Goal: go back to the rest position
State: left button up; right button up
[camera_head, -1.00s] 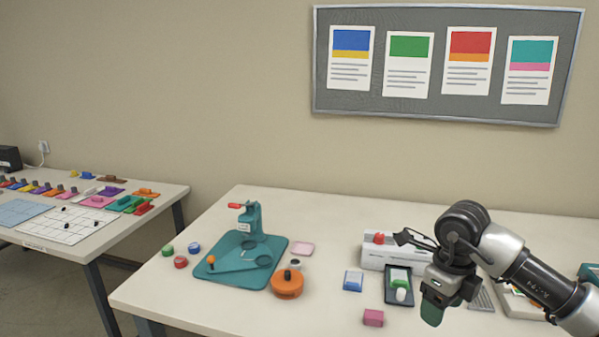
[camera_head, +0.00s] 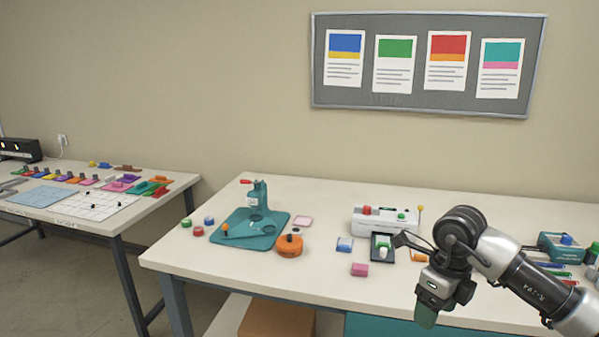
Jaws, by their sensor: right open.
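My right gripper (camera_head: 428,308) comes in from the right on its grey and black arm. It is open and points down over the front part of the white table (camera_head: 190,256). I see nothing held in it. A small dark tray (camera_head: 376,256) with a green and white piece stands just left of the gripper. My left gripper does not show.
A teal press (camera_head: 257,205) and an orange round container (camera_head: 289,245) stand on the table's left part. A white machine (camera_head: 366,222) is behind the tray. A teal device (camera_head: 560,247) stands at right. A second table (camera_head: 185,182) is at left, with a floor gap between.

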jog(key=w+a+f+m+y, duration=0.3)
jog(key=a+f+m+y, duration=0.3)
jog(key=a+f+y, duration=0.65)
jog(key=s+d+f+m+t+h, duration=0.1)
jog(key=d+f+m+t+h, duration=0.15)
jog(key=f+m+t, duration=0.6)
jog(key=d+f+m+t+h, duration=0.1)
jog(key=d+f+m+t, duration=0.25)
jog(key=f+m, duration=0.85)
jog(key=s+d+f+m+g+h, duration=0.15)
jog(key=s+f+m+h, duration=0.25)
jog(key=s+f, duration=0.5)
jog(key=s+d+f+m+g+h, duration=0.1)
jog(key=s+d+f+m+h, duration=0.25)
jog(key=s+f, duration=0.6)
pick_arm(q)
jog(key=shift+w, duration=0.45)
pick_arm(e)
jog(key=s+f+m+g+h, duration=0.1)
jog(key=s+f+m+g, duration=0.2)
jog(key=s, duration=1.1)
jog(key=s+f+m+g+h, duration=0.1)
jog(key=s+f+m+g, duration=0.2)
jog(key=s, duration=1.1)
notch_tip(320, 180, down, 5)
jog(key=shift+d+f+m+g, duration=0.15)
jog(key=shift+m+g, duration=0.25)
jog(key=shift+g, duration=0.75)
